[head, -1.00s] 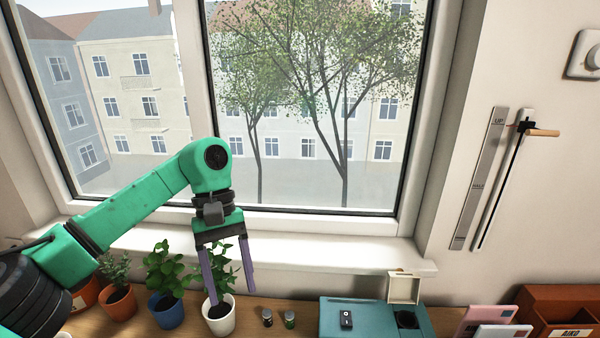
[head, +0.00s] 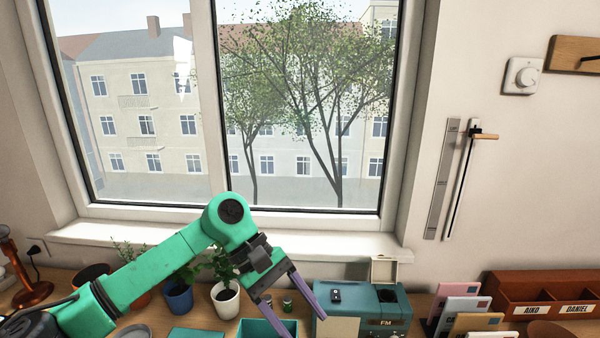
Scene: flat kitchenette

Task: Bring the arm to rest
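My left arm, green with a dark wrist, comes in from the lower left in the head view. Its gripper (head: 306,333) has two long purple fingers spread apart, pointing down and to the right. Nothing shows between the fingers. The gripper is in front of the window sill, over the counter, just left of the teal radio (head: 388,310). The fingertips reach the bottom edge of the picture. My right gripper is not in view.
Potted plants, including a white pot (head: 226,302) and a blue pot (head: 179,298), stand behind the arm. Envelopes (head: 455,303) and a brown letter sorter (head: 520,290) stand at right.

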